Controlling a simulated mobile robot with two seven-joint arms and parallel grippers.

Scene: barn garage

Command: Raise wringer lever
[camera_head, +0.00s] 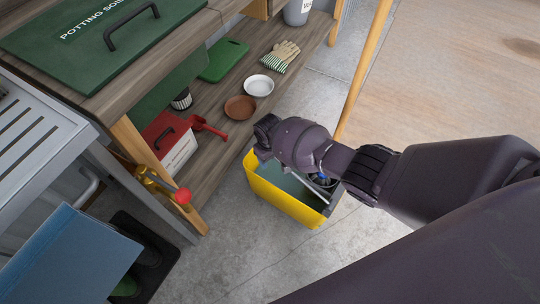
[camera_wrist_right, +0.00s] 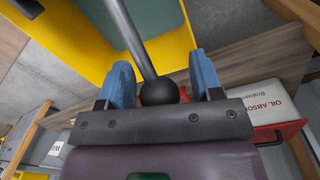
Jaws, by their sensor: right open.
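The yellow mop bucket with its wringer (camera_head: 285,199) stands on the concrete floor, partly covered by my right arm. In the right wrist view the wringer lever (camera_wrist_right: 131,35) is a grey rod ending in a black ball knob (camera_wrist_right: 159,92). My right gripper (camera_wrist_right: 161,78) is open, with one blue finger on each side of the knob. I cannot tell whether either finger touches it. In the head view a small blue part of the right gripper (camera_head: 322,178) shows over the bucket; the rest is hidden by the arm. My left gripper is not in view.
A wooden potting bench (camera_head: 190,75) stands left of the bucket. Its low shelf holds a red-and-white box (camera_head: 170,150), a red scoop (camera_head: 208,127), bowls and gloves (camera_head: 281,56). A wooden post (camera_head: 362,68) rises behind the bucket. Floor in front is clear.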

